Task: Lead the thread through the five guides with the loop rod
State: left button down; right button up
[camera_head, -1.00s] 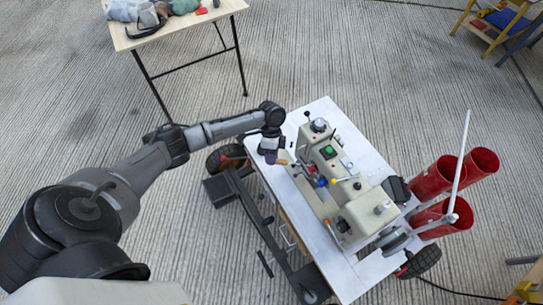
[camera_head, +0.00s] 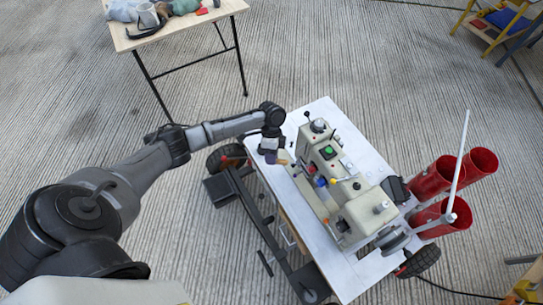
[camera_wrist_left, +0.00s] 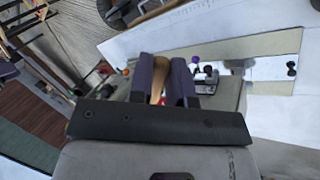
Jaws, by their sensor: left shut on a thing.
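My left gripper (camera_head: 271,156) is over the left edge of the cart top, beside the beige sewing machine (camera_head: 362,212). It is shut on the tan handle of the loop rod (camera_head: 283,162). In the left wrist view the handle (camera_wrist_left: 158,80) sits between the purple finger pads (camera_wrist_left: 165,78). The rod's thin part and loop are too small to make out. The machine carries small coloured parts on its near side, among them a blue one (camera_head: 320,182) and a yellow one (camera_head: 333,182). I cannot tell the guides apart or see the thread. My right gripper is out of view.
The machine stands on a white-topped wheeled cart (camera_head: 347,284). Red cylinders (camera_head: 431,181) and a tall white rod (camera_head: 460,160) stand at its right. A wooden table (camera_head: 178,27) with items stands at the back left. The cart top's left strip is mostly bare.

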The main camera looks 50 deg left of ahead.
pick_arm(q)
jog(key=shift+s+a, duration=0.1)
jog(key=shift+a, duration=0.05)
jog(key=s+a, duration=0.1)
jog(key=s+a+p, duration=0.2)
jog(key=shift+a+f, duration=0.25)
jog(key=shift+a, duration=0.05)
dwell(0.9)
jog(key=shift+w, duration=0.1)
